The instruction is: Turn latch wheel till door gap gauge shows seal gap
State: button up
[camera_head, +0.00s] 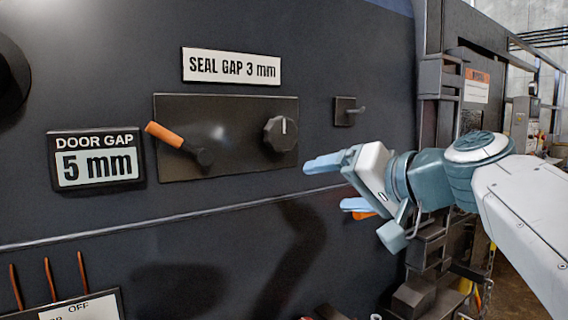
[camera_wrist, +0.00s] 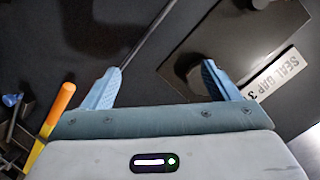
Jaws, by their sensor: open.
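The door gap gauge (camera_head: 97,158) on the dark wall reads 5 mm. A sign (camera_head: 231,66) reads SEAL GAP 3 mm; it also shows at the right of the wrist view (camera_wrist: 276,76). A dark panel (camera_head: 225,108) carries a black faceted knob (camera_head: 280,134) with a white mark pointing up, and an orange-handled lever (camera_head: 170,136) slanting up to the left. No part is labelled latch wheel, so I cannot tell which it is. My gripper (camera_head: 328,185) is open and empty, right of and below the knob, apart from it. Its fingers also show in the wrist view (camera_wrist: 162,67).
A small bracket with a peg (camera_head: 347,111) sits right of the panel, above my gripper. A dark round part (camera_head: 12,75) is cut off at the left edge. An orange part (camera_head: 363,215) shows behind my lower finger. A ledge (camera_head: 130,229) crosses the wall below the panel.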

jog(key=t+y+b, duration=0.1)
jog(key=t+y, duration=0.1)
send_near(285, 134)
jog(key=s+d+f, duration=0.1)
jog(key=s+d, duration=0.1)
jog(key=shift+n, duration=0.3)
jog(key=p+x, duration=0.1)
jog(key=x, duration=0.3)
jog(key=p+x, duration=0.1)
jog(key=x, duration=0.4)
jog(key=r+p+x, duration=0.1)
jog(key=x, duration=0.3)
jog(key=shift+w+a, duration=0.1)
jog(key=shift+a, duration=0.15)
jog(key=c, duration=1)
